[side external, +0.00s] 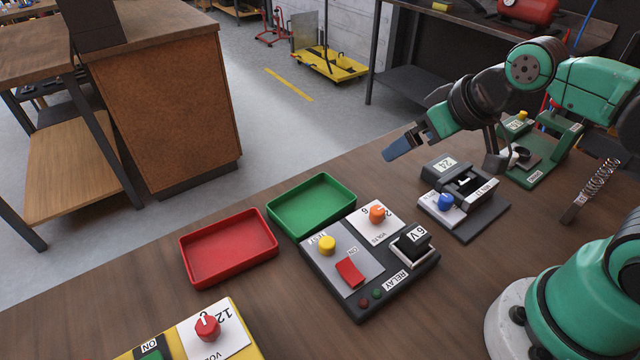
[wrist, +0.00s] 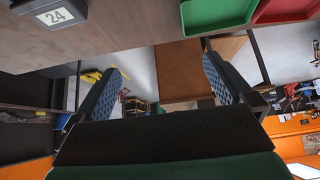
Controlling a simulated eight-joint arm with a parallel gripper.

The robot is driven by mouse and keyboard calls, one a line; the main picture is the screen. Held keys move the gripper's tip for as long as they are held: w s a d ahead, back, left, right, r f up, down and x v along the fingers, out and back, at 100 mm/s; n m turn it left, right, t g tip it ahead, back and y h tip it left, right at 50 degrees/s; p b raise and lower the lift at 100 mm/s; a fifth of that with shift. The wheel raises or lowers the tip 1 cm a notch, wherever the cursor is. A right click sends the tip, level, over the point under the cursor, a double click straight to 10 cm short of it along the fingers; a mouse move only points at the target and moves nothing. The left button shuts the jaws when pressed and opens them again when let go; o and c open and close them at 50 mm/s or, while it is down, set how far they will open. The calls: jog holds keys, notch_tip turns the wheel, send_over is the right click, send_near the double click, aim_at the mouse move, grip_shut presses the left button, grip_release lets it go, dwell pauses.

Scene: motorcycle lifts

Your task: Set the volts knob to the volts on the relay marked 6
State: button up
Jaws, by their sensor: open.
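The relay tester (side external: 345,295) is a dark box on the table in the side view. Its orange volts knob (side external: 378,212) sits on a white plate with a 6 and a partly hidden figure beginning with 2. I cannot tell where the knob points. A black relay (side external: 410,245) marked 6 V sits at the tester's right end, near the RELAY label. The tester also has a yellow knob-like button (side external: 327,244) and a red switch (side external: 350,272). My gripper (side external: 402,147) is open and empty, above and beyond the tester; its spread fingers show in the wrist view (wrist: 160,85).
Red (side external: 228,248) and green (side external: 311,205) trays lie left of the tester. A yellow box with a red knob (side external: 207,326) is at front left. A dark unit with a blue knob (side external: 446,202) and 24 label stands right, before a green device (side external: 540,150).

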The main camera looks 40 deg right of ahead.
jog(key=c, duration=0.3)
jog(key=shift+a+f+m+g, duration=0.1)
jog(key=shift+a+m+g, duration=0.1)
jog(key=shift+m+g, duration=0.1)
jog(key=shift+c, duration=1.4)
jog(key=m+g, duration=0.6)
jog(key=m, duration=0.2)
send_over(378, 210)
notch_tip(378, 210, down, 5)
jog(key=shift+r, duration=0.2)
jog(key=shift+f+g, duration=0.3)
jog(key=shift+f, duration=2.55)
jog(key=shift+c, duration=0.2)
grip_shut()
